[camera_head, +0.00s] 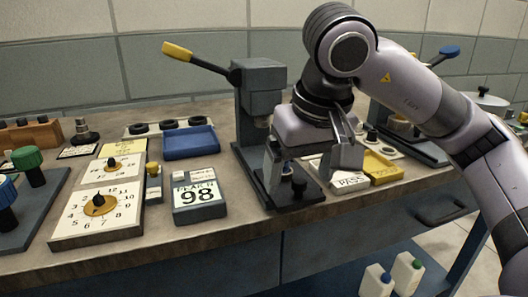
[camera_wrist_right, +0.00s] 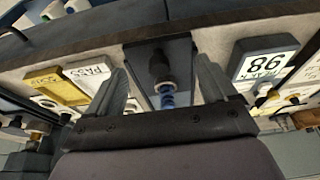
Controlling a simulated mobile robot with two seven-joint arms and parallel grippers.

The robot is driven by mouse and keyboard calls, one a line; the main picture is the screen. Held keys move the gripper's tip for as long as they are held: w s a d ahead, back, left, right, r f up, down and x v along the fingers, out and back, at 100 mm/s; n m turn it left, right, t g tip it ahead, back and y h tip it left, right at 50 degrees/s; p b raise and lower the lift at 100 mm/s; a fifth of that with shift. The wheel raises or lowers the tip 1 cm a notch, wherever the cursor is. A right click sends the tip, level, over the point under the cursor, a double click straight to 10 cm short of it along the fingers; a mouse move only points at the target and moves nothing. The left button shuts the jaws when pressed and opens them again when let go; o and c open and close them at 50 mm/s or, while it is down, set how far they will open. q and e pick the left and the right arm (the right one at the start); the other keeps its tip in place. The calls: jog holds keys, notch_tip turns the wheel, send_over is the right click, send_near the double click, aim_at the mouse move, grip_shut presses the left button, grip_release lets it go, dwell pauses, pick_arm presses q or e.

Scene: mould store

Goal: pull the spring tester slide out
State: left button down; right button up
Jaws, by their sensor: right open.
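The spring tester (camera_head: 262,88) is a dark grey press on the bench, with a lever ending in a yellow grip at upper left. Its slide (camera_head: 297,200) is a dark plate at the base near the bench's front edge, with a black knob (camera_head: 299,187). My right gripper (camera_head: 304,168) is open above the slide and partly hides it. In the right wrist view the knob (camera_wrist_right: 160,66) shows between the open fingers (camera_wrist_right: 160,76), apart from both. A blue spring (camera_wrist_right: 167,100) shows beyond the knob. My left gripper is not in view.
A second press with a blue-tipped lever (camera_head: 446,53) stands farther right. Space before the bench is free.

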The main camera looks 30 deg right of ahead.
jog(key=shift+r+p, duration=1.05)
jog(key=shift+r, duration=0.05)
jog(key=shift+r+p, duration=2.45)
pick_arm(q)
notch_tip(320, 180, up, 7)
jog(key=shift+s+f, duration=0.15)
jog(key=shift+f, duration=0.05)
